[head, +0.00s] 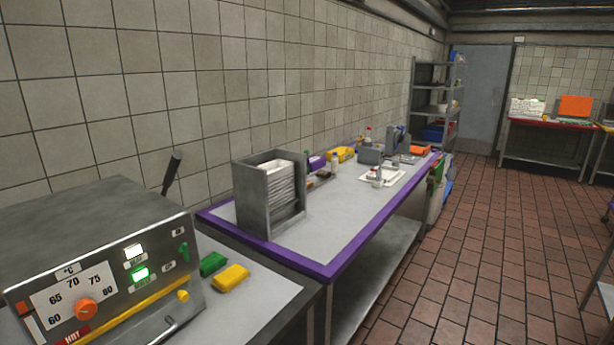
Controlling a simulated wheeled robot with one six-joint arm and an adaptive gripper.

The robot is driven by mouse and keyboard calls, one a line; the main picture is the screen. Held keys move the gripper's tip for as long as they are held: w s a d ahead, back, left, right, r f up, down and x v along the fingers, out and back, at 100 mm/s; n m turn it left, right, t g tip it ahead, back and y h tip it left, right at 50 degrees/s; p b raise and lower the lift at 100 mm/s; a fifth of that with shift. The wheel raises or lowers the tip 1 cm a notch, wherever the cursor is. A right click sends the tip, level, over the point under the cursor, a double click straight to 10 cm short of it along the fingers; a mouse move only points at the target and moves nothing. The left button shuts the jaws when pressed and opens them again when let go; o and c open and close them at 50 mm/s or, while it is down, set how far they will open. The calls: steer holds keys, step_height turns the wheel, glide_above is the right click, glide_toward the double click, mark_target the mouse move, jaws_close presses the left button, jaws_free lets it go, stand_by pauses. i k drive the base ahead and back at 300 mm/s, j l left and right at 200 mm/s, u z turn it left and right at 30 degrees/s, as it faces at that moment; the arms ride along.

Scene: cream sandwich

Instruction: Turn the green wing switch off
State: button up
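The grey metal machine (95,240) stands close at the lower left, its front panel facing me. The green wing switch (184,253) is at the upper right of that panel, its wing standing roughly upright with a slight tilt. Small labels sit above it and to its lower left, too small to read surely. My gripper is not in view.
Green (213,264) and yellow (231,278) sponge-like blocks lie to the right. A purple-edged table (335,255) stands beyond. The tiled floor (480,270) at right is clear.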

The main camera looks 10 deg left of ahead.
mark_target(183, 251)
steer(key=u, duration=1.5)
